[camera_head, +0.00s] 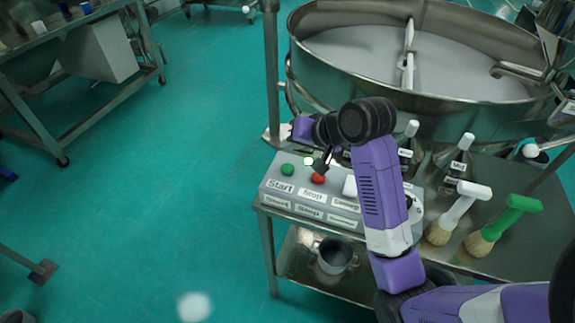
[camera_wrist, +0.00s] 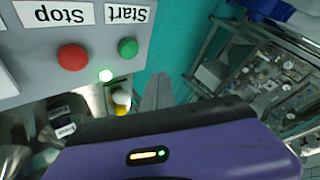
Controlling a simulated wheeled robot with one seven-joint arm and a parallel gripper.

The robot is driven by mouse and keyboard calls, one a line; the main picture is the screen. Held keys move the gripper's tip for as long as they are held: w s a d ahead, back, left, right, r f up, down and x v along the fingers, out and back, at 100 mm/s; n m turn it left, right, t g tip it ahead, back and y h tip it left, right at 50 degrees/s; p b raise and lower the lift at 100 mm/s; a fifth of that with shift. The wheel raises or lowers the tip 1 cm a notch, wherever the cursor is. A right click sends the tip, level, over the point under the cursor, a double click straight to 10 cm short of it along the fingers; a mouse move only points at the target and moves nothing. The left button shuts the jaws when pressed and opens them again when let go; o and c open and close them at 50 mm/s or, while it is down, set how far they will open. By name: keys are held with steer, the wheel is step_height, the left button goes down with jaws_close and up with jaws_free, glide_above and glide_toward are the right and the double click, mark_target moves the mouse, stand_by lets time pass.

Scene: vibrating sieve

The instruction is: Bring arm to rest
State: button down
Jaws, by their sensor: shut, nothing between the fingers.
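My purple arm reaches over a steel side table in the head view. My gripper (camera_head: 322,165) hangs just above the control box (camera_head: 268,192), near its red Stop button (camera_head: 318,179). The green Start button (camera_head: 287,170) is to the left of it. In the wrist view, the shut, empty fingers of my gripper (camera_wrist: 158,88) show beside the box, with the green button (camera_wrist: 128,48) and red button (camera_wrist: 72,57) upside down to their left. A small light (camera_wrist: 105,76) between the buttons glows. I cannot tell whether the fingers touch anything.
A large round sieve (camera_head: 425,60) stands behind the control box. A metal pot (camera_head: 335,255) is on the lower shelf.

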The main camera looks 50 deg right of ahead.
stand_by(0.6)
steer(key=shift+w+d+r, duration=0.1)
steer(key=shift+w+r, duration=0.05)
steer(key=shift+r, duration=0.05)
steer(key=w+d+r+t+h, duration=0.2)
steer(key=d+r+t+h, duration=0.15)
steer(key=r, duration=0.25)
steer(key=s+a+f+n+y+b, duration=0.1)
steer(key=s+a+f+n+b, duration=0.1)
steer(key=s+a+f, duration=0.3)
steer(key=s+a+f+n+t+y+b, duration=0.1)
steer(key=s+a+f+n, duration=0.3)
steer(key=s+a, duration=0.8)
steer(key=s+a+f+n+t+y+b, duration=0.1)
steer(key=s+a+f, duration=0.5)
steer(key=s, duration=0.9)
steer(key=a+n+y+b, duration=0.1)
steer(key=a+n+b, duration=0.1)
steer(key=a, duration=0.1)
steer(key=shift+s+n, duration=0.4)
